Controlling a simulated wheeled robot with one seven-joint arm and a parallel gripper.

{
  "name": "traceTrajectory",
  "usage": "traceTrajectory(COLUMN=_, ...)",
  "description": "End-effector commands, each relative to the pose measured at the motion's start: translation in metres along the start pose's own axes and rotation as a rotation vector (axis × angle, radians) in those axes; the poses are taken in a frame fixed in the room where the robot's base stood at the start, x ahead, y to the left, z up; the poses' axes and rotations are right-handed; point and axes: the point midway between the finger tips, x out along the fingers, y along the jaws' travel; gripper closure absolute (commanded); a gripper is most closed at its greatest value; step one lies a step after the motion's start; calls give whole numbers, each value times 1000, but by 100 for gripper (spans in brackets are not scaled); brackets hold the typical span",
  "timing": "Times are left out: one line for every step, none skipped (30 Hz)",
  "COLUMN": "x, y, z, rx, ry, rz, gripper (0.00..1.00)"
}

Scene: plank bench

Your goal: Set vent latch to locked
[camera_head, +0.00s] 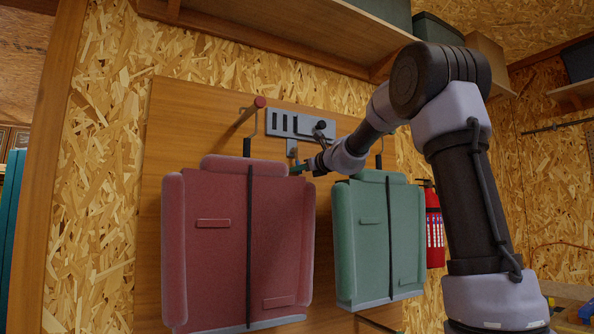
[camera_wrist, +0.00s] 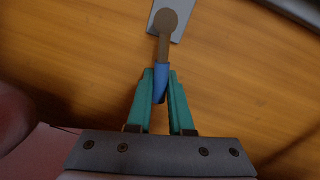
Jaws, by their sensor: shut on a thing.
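The vent latch shows in the wrist view as a brown round-ended lever (camera_wrist: 167,24) with a blue handle (camera_wrist: 161,80). It is mounted on a small grey plate (camera_wrist: 184,6) at the top of that view. The lever hangs down from its round end, tilted slightly. My gripper (camera_wrist: 160,76) has its two teal fingers closed on the blue handle, one on each side. In the head view, my gripper (camera_head: 297,169) is just below a small grey plate (camera_head: 292,148) on the wooden panel, and the lever itself is too small or hidden to make out.
A red padded pack (camera_head: 230,250) hangs left of and below my gripper. A green one (camera_head: 375,240) hangs to the right. A slotted grey plate (camera_head: 290,124) is above, beside a red-tipped peg (camera_head: 259,103). A shelf (camera_head: 270,35) overhangs the panel. A fire extinguisher (camera_head: 433,225) is at right.

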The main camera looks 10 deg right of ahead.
Motion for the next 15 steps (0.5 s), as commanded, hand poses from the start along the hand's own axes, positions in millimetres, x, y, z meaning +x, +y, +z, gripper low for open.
traceTrajectory(x=-1, y=-4, z=0, rx=-39, ry=6, rz=-2, gripper=100)
traceTrajectory(x=-1, y=-6, z=0, rx=-63, ry=9, rz=-2, gripper=100)
traceTrajectory(x=-1, y=-8, z=0, rx=-99, ry=14, rz=-2, gripper=100)
traceTrajectory(x=-2, y=-10, z=0, rx=-126, ry=17, rz=-2, gripper=100)
traceTrajectory(x=-2, y=-11, z=0, rx=-154, ry=21, rz=-1, gripper=100)
traceTrajectory(x=-2, y=-14, z=1, rx=-192, ry=25, rz=-1, gripper=100)
traceTrajectory(x=-2, y=-16, z=2, rx=-221, ry=29, rz=-1, gripper=100)
traceTrajectory(x=-2, y=-18, z=2, rx=-249, ry=32, rz=-1, gripper=100)
traceTrajectory(x=-3, y=-20, z=3, rx=-287, ry=37, rz=-1, gripper=100)
traceTrajectory(x=-3, y=-22, z=3, rx=-316, ry=41, rz=0, gripper=100)
traceTrajectory(x=-3, y=-23, z=4, rx=-344, ry=45, rz=0, gripper=100)
traceTrajectory(x=-4, y=-26, z=5, rx=-382, ry=49, rz=0, gripper=100)
traceTrajectory(x=-4, y=-27, z=6, rx=-410, ry=53, rz=0, gripper=100)
traceTrajectory(x=-4, y=-29, z=6, rx=-439, ry=56, rz=1, gripper=100)
traceTrajectory(x=-4, y=-31, z=8, rx=-476, ry=61, rz=2, gripper=100)
